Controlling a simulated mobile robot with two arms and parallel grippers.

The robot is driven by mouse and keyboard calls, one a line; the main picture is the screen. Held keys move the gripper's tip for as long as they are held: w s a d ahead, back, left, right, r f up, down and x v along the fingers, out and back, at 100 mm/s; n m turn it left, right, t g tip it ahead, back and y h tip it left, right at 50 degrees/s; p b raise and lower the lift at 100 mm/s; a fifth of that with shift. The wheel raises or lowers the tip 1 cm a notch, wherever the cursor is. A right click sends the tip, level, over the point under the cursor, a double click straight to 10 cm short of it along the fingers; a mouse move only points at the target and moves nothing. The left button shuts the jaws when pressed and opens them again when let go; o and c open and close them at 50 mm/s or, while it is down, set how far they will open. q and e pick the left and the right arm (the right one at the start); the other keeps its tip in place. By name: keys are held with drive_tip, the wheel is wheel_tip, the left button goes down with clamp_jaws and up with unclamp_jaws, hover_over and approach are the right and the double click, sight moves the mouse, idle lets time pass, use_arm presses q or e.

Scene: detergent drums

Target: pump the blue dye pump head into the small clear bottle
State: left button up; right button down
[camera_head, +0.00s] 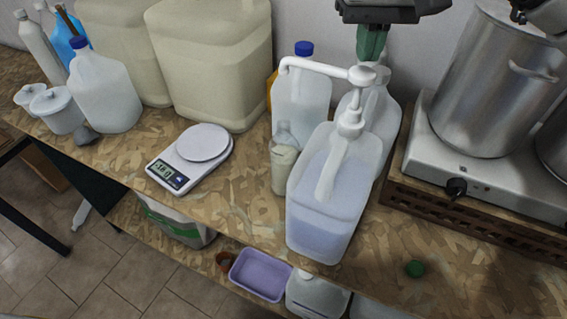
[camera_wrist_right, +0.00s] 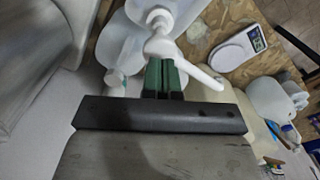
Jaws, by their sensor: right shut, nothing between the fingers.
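The white pump head (camera_head: 362,75) stands upright on a translucent jug of pale blue liquid (camera_head: 318,235). Its long spout (camera_head: 310,66) reaches left and bends down at its tip. The small clear bottle (camera_head: 284,168) stands left of the jug, below the spout tip in the picture; I cannot tell whether they line up. My right gripper (camera_head: 371,45) is above the pump head, its green fingers shut and empty. In the right wrist view the fingers (camera_wrist_right: 163,80) are together close to the pump head (camera_wrist_right: 159,46); contact is unclear. My left gripper is not in view.
A digital scale (camera_head: 190,160) sits left of the bottle. Large cream drums (camera_head: 215,60) and a blue-capped jug (camera_head: 302,95) stand behind. A steel pot (camera_head: 490,85) on a burner stands right.

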sight(363, 71)
drive_tip(key=shift+f+b, duration=2)
drive_tip(key=shift+f, duration=1.05)
drive_tip(key=shift+r, duration=0.1)
wheel_tip(363, 71, up, 6)
drive_tip(key=p, duration=0.5)
drive_tip(key=shift+r, duration=0.2)
drive_tip(key=shift+f, duration=0.2)
